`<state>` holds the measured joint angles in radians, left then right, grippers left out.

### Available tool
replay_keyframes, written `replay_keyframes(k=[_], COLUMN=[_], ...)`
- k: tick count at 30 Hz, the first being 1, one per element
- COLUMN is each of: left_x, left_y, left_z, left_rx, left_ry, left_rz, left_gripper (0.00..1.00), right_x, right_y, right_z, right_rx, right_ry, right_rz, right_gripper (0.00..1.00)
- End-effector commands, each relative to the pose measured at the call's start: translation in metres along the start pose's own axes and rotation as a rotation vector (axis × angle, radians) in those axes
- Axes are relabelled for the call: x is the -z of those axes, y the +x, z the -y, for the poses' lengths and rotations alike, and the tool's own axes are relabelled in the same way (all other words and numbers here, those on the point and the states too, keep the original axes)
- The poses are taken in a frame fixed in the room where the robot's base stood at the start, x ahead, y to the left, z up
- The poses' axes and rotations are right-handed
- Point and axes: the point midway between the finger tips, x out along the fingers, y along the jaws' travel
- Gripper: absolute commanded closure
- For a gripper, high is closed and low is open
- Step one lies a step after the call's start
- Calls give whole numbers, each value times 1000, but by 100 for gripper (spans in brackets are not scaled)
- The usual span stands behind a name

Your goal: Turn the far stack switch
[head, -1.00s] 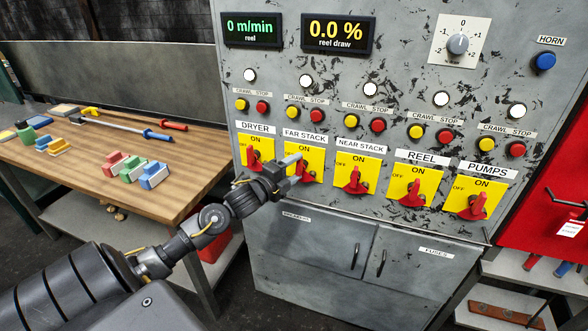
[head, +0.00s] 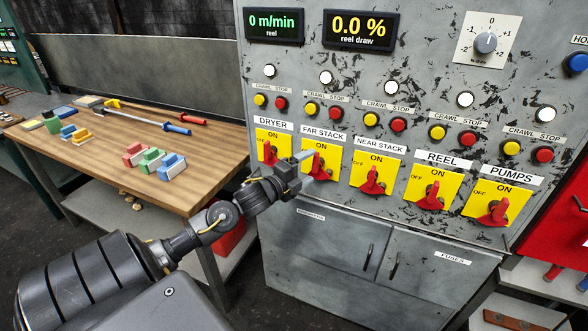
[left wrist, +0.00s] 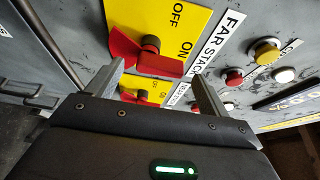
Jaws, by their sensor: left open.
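The far stack switch (head: 318,166) is a red handle on a yellow plate under the FAR STACK label, in the second column of the grey panel. In the left wrist view its red handle (left wrist: 158,64) shows large, with its long end towards ON. My left gripper (head: 306,168) is open at this switch and covers part of the plate in the head view. In the left wrist view the fingertips of my left gripper (left wrist: 158,72) are on either side of the handle's long end. I cannot tell whether they touch it. My right gripper is not in view.
The dryer switch (head: 268,152) is close on the left and the near stack switch (head: 372,182) on the right. Yellow and red buttons sit above the switches. A wooden bench (head: 200,185) with coloured blocks and tools stands left of the panel.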

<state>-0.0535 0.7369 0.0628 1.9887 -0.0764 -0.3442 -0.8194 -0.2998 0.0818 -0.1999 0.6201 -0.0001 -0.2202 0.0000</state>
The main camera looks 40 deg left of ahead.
Motion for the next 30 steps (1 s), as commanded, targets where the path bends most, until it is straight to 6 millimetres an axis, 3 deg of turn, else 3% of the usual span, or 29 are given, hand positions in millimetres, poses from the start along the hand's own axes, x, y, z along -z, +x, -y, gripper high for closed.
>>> replay_keyframes(k=[6,13,19,30], left_x=[1,1,0,0], left_y=[-43,-76,-87,-88], left_z=[-5,-3,-1,0], left_rx=[-4,-3,-1,0], left_ry=[1,0,0,0], left_rz=[-3,-2,-2,-1], left_gripper=[20,20,20,20], right_x=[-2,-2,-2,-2], right_y=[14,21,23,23], right_z=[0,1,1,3], right_rx=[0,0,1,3], right_ry=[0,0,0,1], right_rz=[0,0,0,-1], right_gripper=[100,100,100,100])
